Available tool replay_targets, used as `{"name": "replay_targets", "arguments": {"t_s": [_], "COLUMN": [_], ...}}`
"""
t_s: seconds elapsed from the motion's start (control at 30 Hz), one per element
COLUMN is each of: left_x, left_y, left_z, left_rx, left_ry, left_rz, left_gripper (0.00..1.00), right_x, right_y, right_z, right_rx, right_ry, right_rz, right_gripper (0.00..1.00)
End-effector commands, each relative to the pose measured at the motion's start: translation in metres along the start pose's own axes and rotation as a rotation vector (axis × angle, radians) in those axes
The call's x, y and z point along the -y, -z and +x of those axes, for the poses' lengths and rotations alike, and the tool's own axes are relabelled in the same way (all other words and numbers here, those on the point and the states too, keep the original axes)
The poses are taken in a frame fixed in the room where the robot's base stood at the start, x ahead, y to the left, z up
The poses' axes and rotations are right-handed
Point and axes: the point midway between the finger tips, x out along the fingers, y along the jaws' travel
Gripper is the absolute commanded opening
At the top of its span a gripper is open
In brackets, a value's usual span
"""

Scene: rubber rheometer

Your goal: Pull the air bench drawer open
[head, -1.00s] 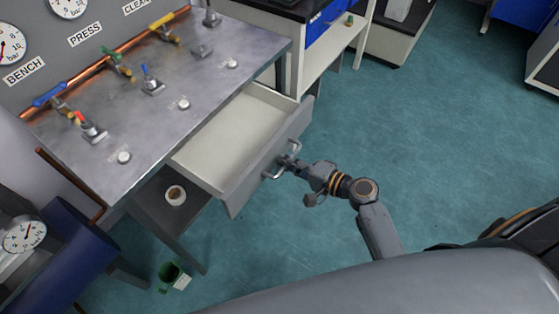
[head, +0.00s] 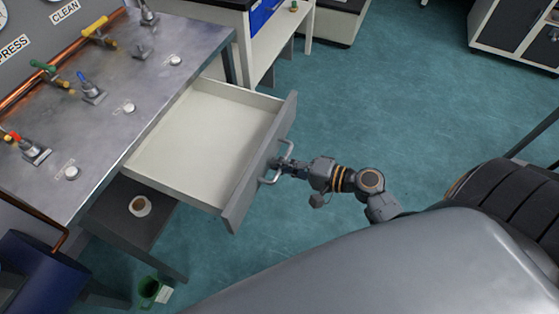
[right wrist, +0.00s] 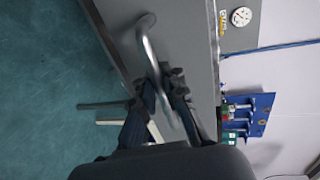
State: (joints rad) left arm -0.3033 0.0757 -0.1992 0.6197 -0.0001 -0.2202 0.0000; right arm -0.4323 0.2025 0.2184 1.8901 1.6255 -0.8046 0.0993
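The air bench drawer (head: 205,135) is pulled far out of the bench and looks empty, with a pale inside and a grey front. Its metal bar handle (head: 286,147) is on the front panel. My right gripper (head: 276,164) is at the middle of this handle. In the right wrist view, the handle (right wrist: 147,45) passes between the two dark fingers of the gripper (right wrist: 158,88), which are closed around it. The air bench (head: 130,85) has a steel top with valves and knobs. My left gripper is not in view.
A cup (head: 140,206) stands on the lower shelf (head: 115,215) under the drawer. A white shelf unit (head: 285,35) stands beyond the bench. The teal floor (head: 370,110) beyond my right arm is clear.

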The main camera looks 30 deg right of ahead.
Motion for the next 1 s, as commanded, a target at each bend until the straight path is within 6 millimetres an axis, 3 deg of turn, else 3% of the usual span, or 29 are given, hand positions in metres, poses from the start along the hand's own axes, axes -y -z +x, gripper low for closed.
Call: {"name": "replay_targets", "arguments": {"t_s": [0.03, 0.1, 0.47, 0.57, 1.0], "left_x": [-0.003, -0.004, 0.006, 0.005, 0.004], "left_y": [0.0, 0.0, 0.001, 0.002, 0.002], "left_z": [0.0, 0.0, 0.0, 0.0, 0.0], "left_rx": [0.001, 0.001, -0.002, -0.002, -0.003], "left_ry": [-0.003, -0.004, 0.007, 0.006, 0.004], "left_rz": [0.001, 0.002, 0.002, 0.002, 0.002], "left_gripper": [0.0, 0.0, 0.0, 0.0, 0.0], "right_x": [0.001, 0.001, 0.0, -0.001, -0.001], "right_y": [0.001, 0.0, 0.0, 0.0, 0.0], "right_z": [0.0, 0.0, -0.003, -0.015, -0.101], "right_rx": [-0.001, -0.001, -0.001, 0.0, -0.002], "right_ry": [0.002, 0.002, -0.001, -0.002, -0.002], "right_rz": [-0.001, -0.001, -0.001, 0.0, 0.0], "right_gripper": [0.2, 0.33, 0.33, 0.33, 0.33]}}
